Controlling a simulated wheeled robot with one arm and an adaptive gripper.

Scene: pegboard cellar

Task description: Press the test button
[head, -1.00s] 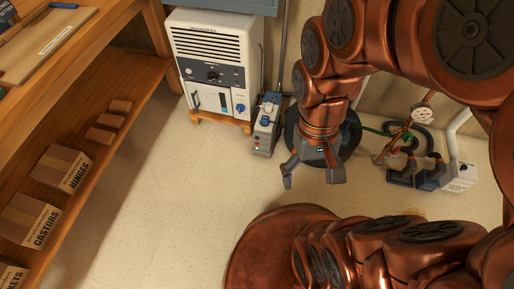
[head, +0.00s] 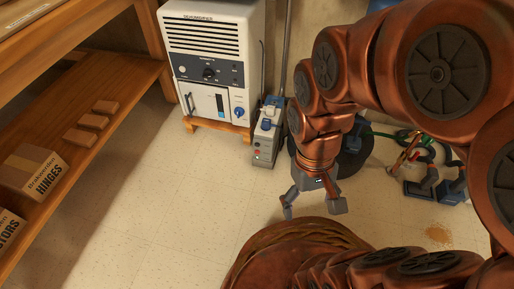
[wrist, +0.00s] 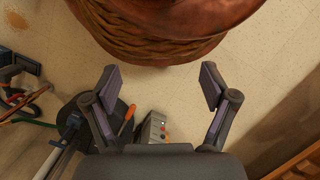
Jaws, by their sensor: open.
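A grey power box (head: 264,148) stands on the floor just right of the dehumidifier. It has plugs in its top and small red and green spots on its near end; I cannot tell which is the test button in the head view. In the wrist view the box (wrist: 150,131) shows partly, with a green, a red and a pale spot, its lower part hidden by my gripper body. My gripper (head: 313,207) is open and empty, pointing down, to the right of and nearer than the box. Its spread fingers also show in the wrist view (wrist: 161,84), apart from the box.
A white dehumidifier (head: 212,70) stands on a wooden base behind the box. A wooden shelf (head: 110,75) with cartons (head: 35,170) runs along the left. Hoses and fittings (head: 420,165) lie on the right. A brownish spill (head: 438,235) marks the floor. The tiled floor (head: 150,215) between is clear.

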